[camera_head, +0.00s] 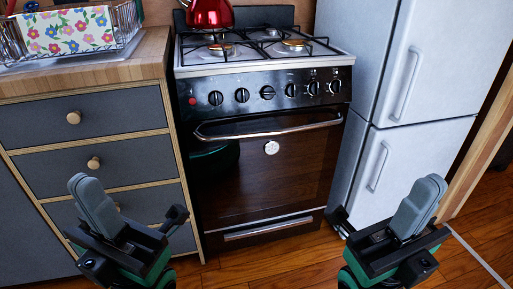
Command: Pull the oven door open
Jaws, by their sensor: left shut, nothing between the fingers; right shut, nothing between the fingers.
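The oven (268,75) stands in the middle of the view. Its dark brown glossy door (285,185) looks closed. A silver bar handle (270,131) runs across the top of the door, below the row of black knobs. My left gripper (86,187) is shut and empty, low at the left in front of the drawers. My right gripper (432,186) is shut and empty, low at the right in front of the fridge. Both grippers are apart from the handle, one to each side and lower in the picture. Nothing covers the handle.
A white fridge (435,60) stands right of the oven. Grey drawers (85,115) with round wooden knobs stand left, under a wooden counter with a dish rack (75,35). A red kettle (209,13) sits on the hob. The wooden floor (265,265) before the oven looks clear.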

